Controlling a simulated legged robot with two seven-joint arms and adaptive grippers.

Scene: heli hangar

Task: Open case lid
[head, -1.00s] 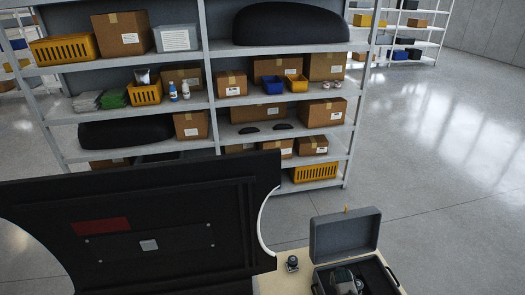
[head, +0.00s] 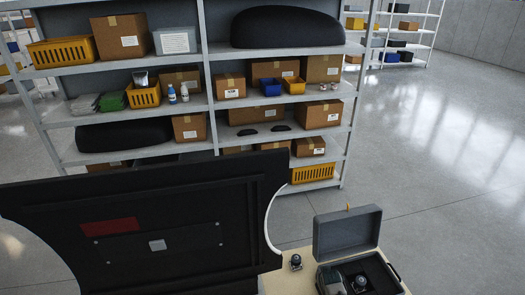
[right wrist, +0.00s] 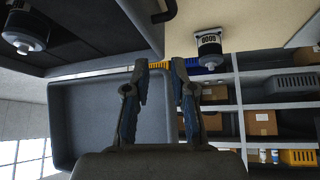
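The grey case (head: 398,285) stands at the bottom right of the head view, with dark foam inside. Its lid (head: 345,233) stands raised at the back; it also shows large in the right wrist view (right wrist: 85,125). A round camera-like part (head: 360,282) sits in the foam; it shows at the top left of the wrist view (right wrist: 25,30). My right gripper (right wrist: 159,65) is open and empty, one finger in front of the lid and the other past its edge. I cannot tell whether it touches the lid. My left gripper is not in view.
A similar part (head: 295,263) stands on the tan table (head: 275,284) left of the case. A large black panel (head: 140,225) fills the lower left. Behind is a shelf rack (head: 205,105) with boxes and bins. The floor at right is clear.

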